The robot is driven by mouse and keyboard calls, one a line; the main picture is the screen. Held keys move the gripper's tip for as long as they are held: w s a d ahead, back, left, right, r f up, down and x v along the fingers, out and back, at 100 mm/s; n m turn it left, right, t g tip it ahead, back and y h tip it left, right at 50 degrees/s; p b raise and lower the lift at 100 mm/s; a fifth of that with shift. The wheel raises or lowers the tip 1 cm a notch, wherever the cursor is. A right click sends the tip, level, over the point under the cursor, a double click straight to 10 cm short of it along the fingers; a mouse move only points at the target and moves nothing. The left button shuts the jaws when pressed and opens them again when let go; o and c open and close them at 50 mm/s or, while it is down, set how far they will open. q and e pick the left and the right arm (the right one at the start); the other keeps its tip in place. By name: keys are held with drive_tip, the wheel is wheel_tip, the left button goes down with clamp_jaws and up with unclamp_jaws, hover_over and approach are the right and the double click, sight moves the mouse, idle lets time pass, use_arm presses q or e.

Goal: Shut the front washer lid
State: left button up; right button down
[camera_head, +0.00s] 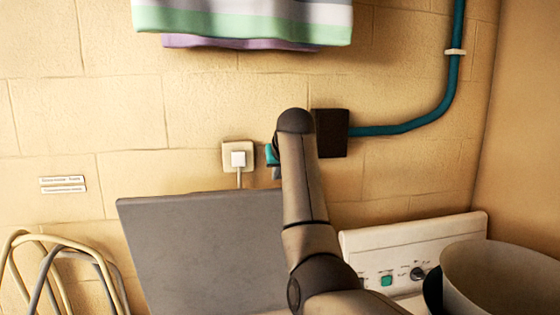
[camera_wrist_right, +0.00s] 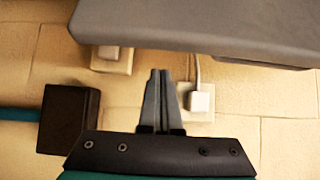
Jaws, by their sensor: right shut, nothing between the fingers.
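The washer lid (camera_head: 205,250) is a flat grey panel standing raised in front of the wall in the head view. Its underside or edge also fills the top of the right wrist view (camera_wrist_right: 200,25). My right arm reaches up past the lid's right edge, and my right gripper (camera_head: 272,163) shows only as a teal bit beside the arm, above the lid's top right corner. In the wrist view the right gripper's fingers (camera_wrist_right: 160,75) are together and empty, pointing toward the lid's edge. Contact with the lid cannot be told. My left gripper is not in view.
A white control panel (camera_head: 415,250) with a teal button is right of my arm, beside a pale round basin (camera_head: 500,285). A wall outlet with plug (camera_head: 238,157), a dark box (camera_head: 331,133) and a teal pipe (camera_head: 410,124) are on the wall. Hoses (camera_head: 60,245) hang at left.

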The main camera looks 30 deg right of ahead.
drive_tip(key=shift+s+a+f, duration=0.1)
drive_tip(key=shift+s+a, duration=0.1)
drive_tip(key=shift+s, duration=0.35)
drive_tip(key=shift+s+a+f, duration=0.1)
drive_tip(key=shift+s+a, duration=0.05)
drive_tip(key=shift+s, duration=0.4)
drive_tip(key=shift+s+a+f+p, duration=0.1)
drive_tip(key=shift+s+a+p, duration=0.1)
drive_tip(key=shift+s+p, duration=0.3)
drive_tip(key=shift+s, duration=0.1)
